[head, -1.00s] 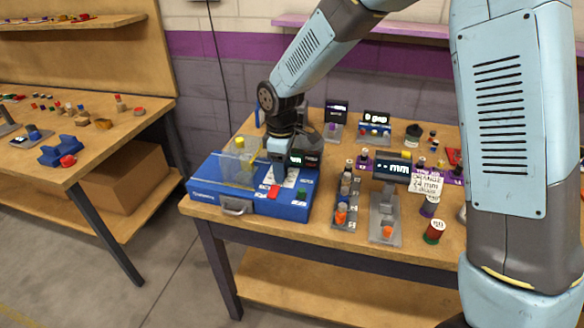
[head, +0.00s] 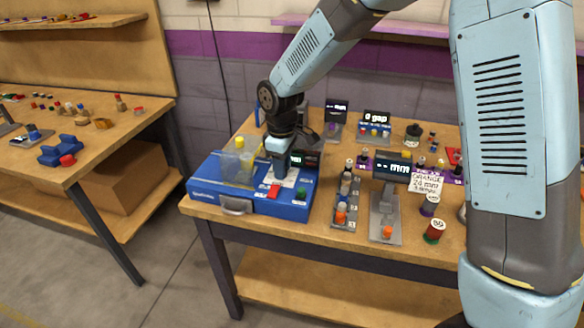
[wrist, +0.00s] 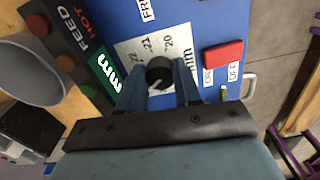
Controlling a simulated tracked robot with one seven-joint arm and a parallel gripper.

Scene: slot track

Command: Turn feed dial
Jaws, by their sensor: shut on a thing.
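The black feed dial (wrist: 160,73) sits on a white scale plate (wrist: 150,48) marked 20, 21 and 22, on top of the blue machine (head: 207,195). My gripper (wrist: 160,84) is shut on the dial, with one blue finger on each side of it. In the head view my gripper (head: 279,170) comes down from above onto the machine and hides the dial. A light pointer line shows on the dial; its exact reading is too small to tell. A green "mm" display (wrist: 107,71) is beside the plate.
A clear cover (head: 236,160) stands left of my gripper. A rack with small pieces (head: 344,200) and a grey gauge (head: 386,212) stand to the right.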

